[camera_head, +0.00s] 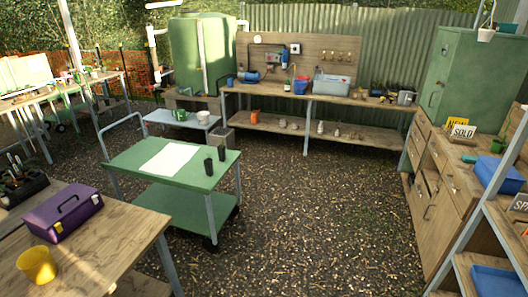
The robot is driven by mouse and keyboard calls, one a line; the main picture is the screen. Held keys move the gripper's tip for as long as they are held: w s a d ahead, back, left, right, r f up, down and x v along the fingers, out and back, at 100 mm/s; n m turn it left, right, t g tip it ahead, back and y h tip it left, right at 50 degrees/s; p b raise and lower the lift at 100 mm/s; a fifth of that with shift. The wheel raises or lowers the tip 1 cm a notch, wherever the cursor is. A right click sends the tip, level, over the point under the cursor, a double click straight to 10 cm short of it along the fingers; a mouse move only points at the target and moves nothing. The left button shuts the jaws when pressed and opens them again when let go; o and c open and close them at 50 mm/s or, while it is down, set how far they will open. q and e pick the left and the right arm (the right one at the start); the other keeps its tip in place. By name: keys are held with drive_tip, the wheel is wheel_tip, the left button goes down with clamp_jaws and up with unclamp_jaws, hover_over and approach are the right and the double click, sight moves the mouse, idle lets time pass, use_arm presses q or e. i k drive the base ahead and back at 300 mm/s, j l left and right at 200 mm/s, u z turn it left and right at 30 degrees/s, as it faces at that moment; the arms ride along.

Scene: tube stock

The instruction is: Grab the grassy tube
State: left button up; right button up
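I cannot make out a clearly grassy or green tube at this distance. Two small dark upright cylinders stand on the right end of the green cart (128,157): a nearer one (208,167) and a farther one (221,153). Their exact colour is too dark to tell. They stand apart from each other, to the right of a white sheet (170,158) lying on the cart top. Neither of my grippers shows in the head view.
A wooden table (105,250) at the near left bears a purple toolbox (62,214) and a yellow cup (37,265). A long workbench (330,97) stands at the back. Wooden drawers (437,200) and a shelf line the right. The gravel floor (310,220) between is clear.

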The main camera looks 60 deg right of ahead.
sight(221, 148)
drive_tip(key=z, duration=1.5)
drive_tip(key=i+l+z, duration=0.1)
drive_tip(key=i+z, duration=0.35)
drive_tip(key=i, duration=1.55)
drive_tip(key=i+u, duration=0.3)
drive_tip(key=i, duration=0.15)
drive_tip(key=i+l+u, duration=0.25)
drive_tip(key=i, duration=0.15)
drive_tip(key=i+l+u, duration=0.3)
drive_tip(key=i+j, duration=0.05)
drive_tip(key=i, duration=0.05)
